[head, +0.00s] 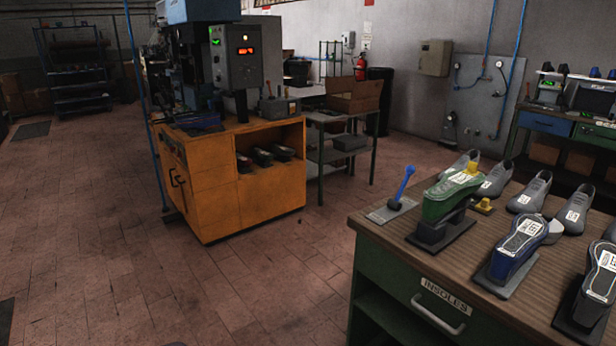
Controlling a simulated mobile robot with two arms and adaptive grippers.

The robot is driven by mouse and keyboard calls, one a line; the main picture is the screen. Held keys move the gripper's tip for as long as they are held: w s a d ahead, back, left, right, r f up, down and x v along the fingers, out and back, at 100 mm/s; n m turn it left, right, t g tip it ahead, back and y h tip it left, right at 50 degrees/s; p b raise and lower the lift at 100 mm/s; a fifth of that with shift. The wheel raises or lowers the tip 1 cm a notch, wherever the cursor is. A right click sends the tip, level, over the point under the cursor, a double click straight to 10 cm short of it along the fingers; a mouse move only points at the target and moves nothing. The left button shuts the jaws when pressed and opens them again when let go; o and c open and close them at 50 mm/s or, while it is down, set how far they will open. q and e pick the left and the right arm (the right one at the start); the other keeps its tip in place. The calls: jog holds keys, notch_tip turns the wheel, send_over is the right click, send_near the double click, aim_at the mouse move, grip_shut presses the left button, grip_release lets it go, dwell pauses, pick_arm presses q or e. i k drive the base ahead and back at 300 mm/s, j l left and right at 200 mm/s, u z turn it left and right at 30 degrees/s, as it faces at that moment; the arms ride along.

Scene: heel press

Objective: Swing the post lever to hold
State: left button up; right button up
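A blue lever (403,183) with a rounded knob stands on a flat grey plate (388,211) at the near-left part of the green bench's top. It leans to the right, its knob up. Beside it on the right, a green shoe form (443,203) sits on a dark stand, with a yellow piece on its top. I cannot read any hold mark by the lever. A second small lever shows on a grey box (279,108) on the orange cabinet; I cannot tell which is the post lever. Neither of my grippers is in view.
The green bench (374,243) with a drawer labelled INSOLES holds several shoe forms. An orange cabinet (215,190) carries a machine with a lit control box (236,58). A grey shelf table (345,155) stands behind. The tiled floor (290,270) between cabinet and bench is clear.

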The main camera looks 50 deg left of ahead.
aim_at(410, 169)
jog(key=u, duration=1.1)
jog(key=i+j+u, duration=0.45)
jog(key=i, duration=0.2)
jog(key=i+j+u, duration=0.3)
jog(key=i+u, duration=0.2)
jog(key=i, duration=0.25)
jog(key=i+u, duration=0.45)
jog(key=i, duration=0.3)
jog(key=i+z, duration=0.3)
jog(key=i+j+z, duration=0.3)
jog(key=i, duration=0.2)
jog(key=i+z, duration=0.2)
jog(key=z, duration=0.2)
jog(key=i+j+z, duration=0.1)
jog(key=z, duration=0.3)
jog(key=i+j+z, duration=0.15)
jog(key=z, duration=0.25)
jog(key=i+j+z, duration=0.25)
jog(key=z, duration=0.2)
jog(key=i+j+z, duration=0.1)
jog(key=j+z, duration=0.15)
jog(key=z, duration=0.15)
